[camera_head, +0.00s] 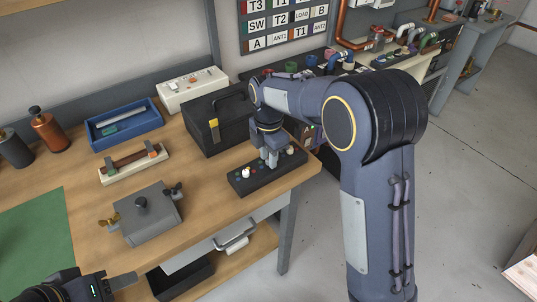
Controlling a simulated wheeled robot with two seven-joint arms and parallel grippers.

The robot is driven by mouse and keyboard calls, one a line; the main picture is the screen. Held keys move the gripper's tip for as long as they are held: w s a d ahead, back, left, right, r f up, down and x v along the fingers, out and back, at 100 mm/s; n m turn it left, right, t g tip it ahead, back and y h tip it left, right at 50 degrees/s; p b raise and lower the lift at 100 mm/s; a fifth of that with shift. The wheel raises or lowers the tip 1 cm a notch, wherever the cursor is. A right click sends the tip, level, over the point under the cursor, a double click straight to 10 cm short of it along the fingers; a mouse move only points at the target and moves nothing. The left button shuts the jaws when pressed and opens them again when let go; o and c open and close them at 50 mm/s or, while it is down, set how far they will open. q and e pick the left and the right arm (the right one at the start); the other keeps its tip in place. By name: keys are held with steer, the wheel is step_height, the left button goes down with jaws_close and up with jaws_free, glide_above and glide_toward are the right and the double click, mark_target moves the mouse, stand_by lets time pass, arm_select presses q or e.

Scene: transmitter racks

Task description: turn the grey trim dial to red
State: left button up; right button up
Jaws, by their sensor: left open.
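A black control panel (246,186) lies at the right end of the wooden bench. It has a white knob (245,173) near its left end, another white knob (290,151) near its right end, and small coloured marks. My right gripper (269,162) points down at the middle of this panel, between the two white knobs. Its fingers hide what is under them; I cannot make out the grey trim dial or whether the fingers are shut on it. My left gripper (124,283) is open at the bottom left, in front of the bench, away from the panel.
A black case (212,125) with a yellow latch stands right behind the panel. The bench's front edge is close.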

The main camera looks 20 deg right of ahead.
jaws_close()
steer(key=shift+m, duration=0.3)
steer(key=m+p, duration=0.1)
steer(key=m, duration=0.1)
steer(key=shift+m, duration=0.4)
steer(key=m, duration=0.4)
steer(key=shift+p, duration=0.35)
steer(key=m, duration=0.5)
steer(key=shift+m+p, duration=0.3)
steer(key=shift+m, duration=0.1)
steer(key=m, duration=0.4)
steer(key=shift+w, duration=0.1)
steer(key=shift+m, duration=0.4)
